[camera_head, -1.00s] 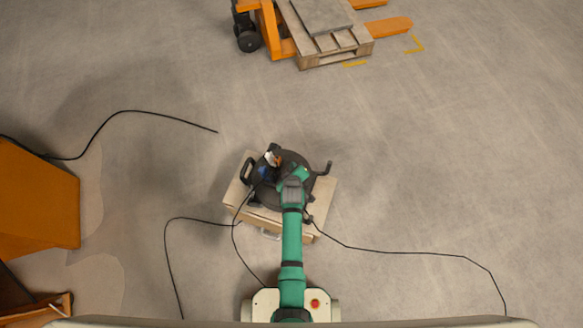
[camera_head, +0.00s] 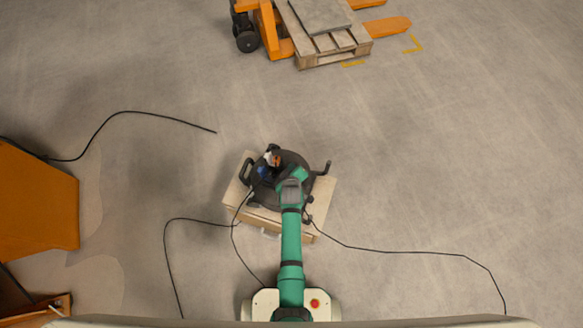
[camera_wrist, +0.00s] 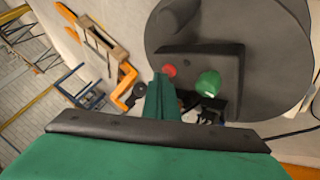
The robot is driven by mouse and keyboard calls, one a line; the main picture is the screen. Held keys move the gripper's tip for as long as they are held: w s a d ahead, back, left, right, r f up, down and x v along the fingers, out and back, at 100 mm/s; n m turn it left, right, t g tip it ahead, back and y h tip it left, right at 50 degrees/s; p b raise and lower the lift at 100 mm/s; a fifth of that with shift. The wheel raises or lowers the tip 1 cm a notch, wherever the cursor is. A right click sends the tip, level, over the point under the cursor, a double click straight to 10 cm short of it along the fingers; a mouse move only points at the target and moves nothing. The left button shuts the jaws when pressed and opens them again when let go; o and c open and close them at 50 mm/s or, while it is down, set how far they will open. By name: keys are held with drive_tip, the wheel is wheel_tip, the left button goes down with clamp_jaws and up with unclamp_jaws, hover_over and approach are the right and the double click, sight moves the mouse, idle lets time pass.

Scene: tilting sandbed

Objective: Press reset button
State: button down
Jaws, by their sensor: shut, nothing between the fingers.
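A dark round device (camera_head: 293,158) sits on a light wooden box (camera_head: 323,205) in front of me. In the wrist view the round device (camera_wrist: 270,35) shows a dark panel with a red button (camera_wrist: 169,70) and a larger green domed button (camera_wrist: 208,82). No label is readable. My gripper (camera_wrist: 160,78) is shut and empty. Its green fingertips appear just below the red button, left of the green one. I cannot tell whether they touch anything. In the head view my arm covers part of the device and the buttons cannot be made out.
Black cables lie on the floor at both sides of the box. An orange cabinet (camera_head: 38,205) stands at the left. An orange pallet jack (camera_head: 385,26) with a wooden pallet (camera_head: 335,58) stands at the far top. Wide grey floor is clear on the right.

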drive_tip(key=shift+d+f, duration=0.1)
drive_tip(key=shift+f, duration=0.05)
idle(0.3)
drive_tip(key=shift+r, duration=0.95)
drive_tip(key=shift+s, duration=0.1)
drive_tip(key=shift+r, duration=0.25)
wheel_tip(320, 180, up, 4)
drive_tip(key=shift+r, duration=0.25)
